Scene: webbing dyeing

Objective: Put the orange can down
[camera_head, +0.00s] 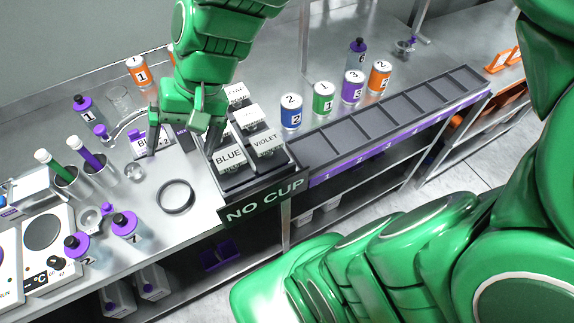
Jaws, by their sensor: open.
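An orange can labelled 1 (137,72) stands upright at the back left of the counter, left of my arm. A sliver of another orange thing (171,49) shows beside my arm, mostly hidden by it. An orange can labelled 2 (380,77) stands at the right end of a row with blue (291,111), green (323,98) and purple (352,87) cans. My gripper (182,142) is open, fingers pointing down, with no can visible between them. It is to the right of and nearer than the orange can 1.
A rack of labelled boxes (229,159), including BLUE and VIOLET, is by the gripper's right finger. An empty slotted tray (350,138) runs along the front right. Purple-capped bottles (126,226), a ring (175,196) and glassware crowd the left.

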